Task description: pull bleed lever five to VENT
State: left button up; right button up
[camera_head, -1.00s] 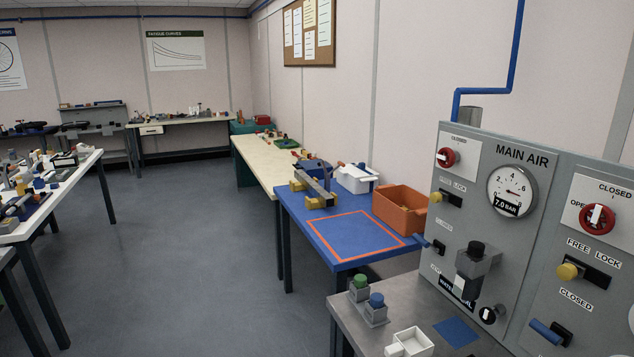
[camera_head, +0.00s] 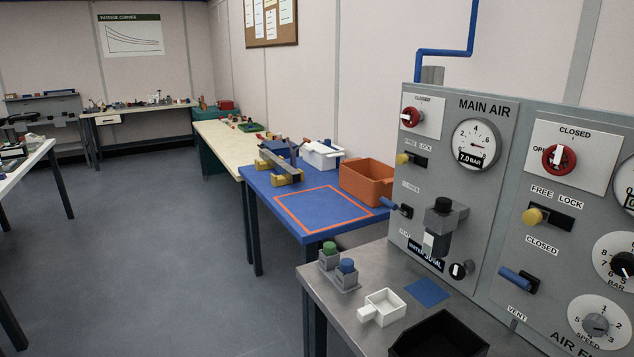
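A blue-handled lever (camera_head: 516,280) is on the grey right panel, between a CLOSED label above and a VENT label below. Its handle sticks out to the left of its black mount. A second blue-handled lever (camera_head: 389,203) is on the MAIN AIR panel (camera_head: 497,110), also pointing left. I cannot read a number five on either lever, so I cannot tell which is bleed lever five. Neither of my grippers is in view.
A steel bench (camera_head: 350,331) below the panels holds a white tray (camera_head: 385,305), a black bin (camera_head: 438,335) and a green-and-blue button block (camera_head: 339,266). A blue table (camera_head: 262,187) with an orange bin (camera_head: 367,181) stands beyond.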

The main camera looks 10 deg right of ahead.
aim_at(512, 276)
jog(key=k+z, duration=0.15)
jog(key=z, duration=1.1)
